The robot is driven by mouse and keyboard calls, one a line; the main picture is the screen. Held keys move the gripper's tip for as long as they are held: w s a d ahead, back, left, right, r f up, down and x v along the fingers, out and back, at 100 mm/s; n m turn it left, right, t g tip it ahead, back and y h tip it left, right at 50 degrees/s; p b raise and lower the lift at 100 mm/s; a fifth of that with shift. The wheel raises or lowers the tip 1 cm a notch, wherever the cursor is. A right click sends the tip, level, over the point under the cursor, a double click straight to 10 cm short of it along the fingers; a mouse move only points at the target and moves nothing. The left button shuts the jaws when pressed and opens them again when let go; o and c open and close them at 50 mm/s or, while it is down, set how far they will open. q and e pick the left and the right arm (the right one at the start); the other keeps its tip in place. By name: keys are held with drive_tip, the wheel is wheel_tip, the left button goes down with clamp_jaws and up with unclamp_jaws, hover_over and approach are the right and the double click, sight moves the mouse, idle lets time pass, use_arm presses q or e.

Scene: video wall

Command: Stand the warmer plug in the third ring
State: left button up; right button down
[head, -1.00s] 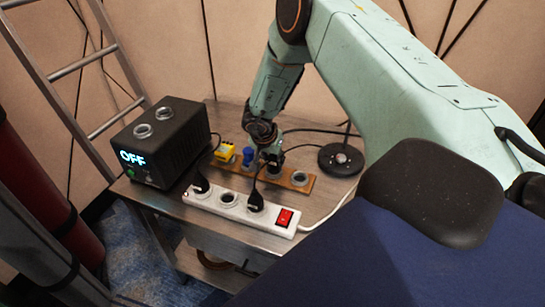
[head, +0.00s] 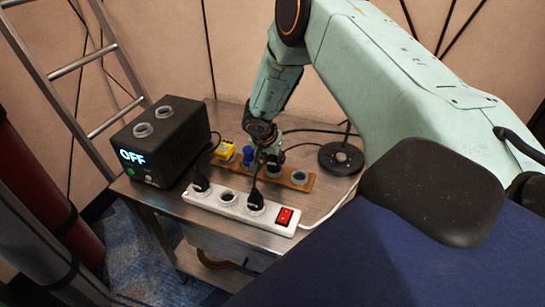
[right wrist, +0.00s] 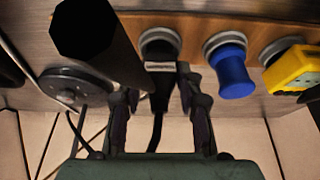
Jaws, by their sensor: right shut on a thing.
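The wooden board (head: 310,183) holds a row of grey rings. A yellow plug (head: 225,150) is in the first ring from the left, and a blue plug (head: 248,156) is in the second. My right gripper (head: 268,156) is at the third ring, shut on the black warmer plug. In the right wrist view the warmer plug (right wrist: 161,75), with a pale label, is between my fingers (right wrist: 158,90), lined up with the third ring (right wrist: 160,40) beside the blue plug (right wrist: 232,70). I cannot tell how deep it sits. The fourth ring (head: 299,177) looks empty. My left gripper is not in view.
A white power strip (head: 235,206) with black plugs and a red switch lies in front of the board. A black box (head: 163,142) reading OFF stands left. A round black base (head: 341,158) stands right. A dark cylinder (right wrist: 95,40) is close left of my fingers in the wrist view.

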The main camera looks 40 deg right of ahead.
drive_tip(key=shift+f+b, duration=0.4)
drive_tip(key=shift+f, duration=0.25)
drive_tip(key=c, duration=0.8)
unclamp_jaws()
drive_tip(key=o, duration=0.4)
drive_tip(key=shift+r, duration=0.1)
drive_tip(key=shift+r+p, duration=2.75)
drive_tip(key=shift+r, duration=0.2)
drive_tip(key=shift+f, duration=0.1)
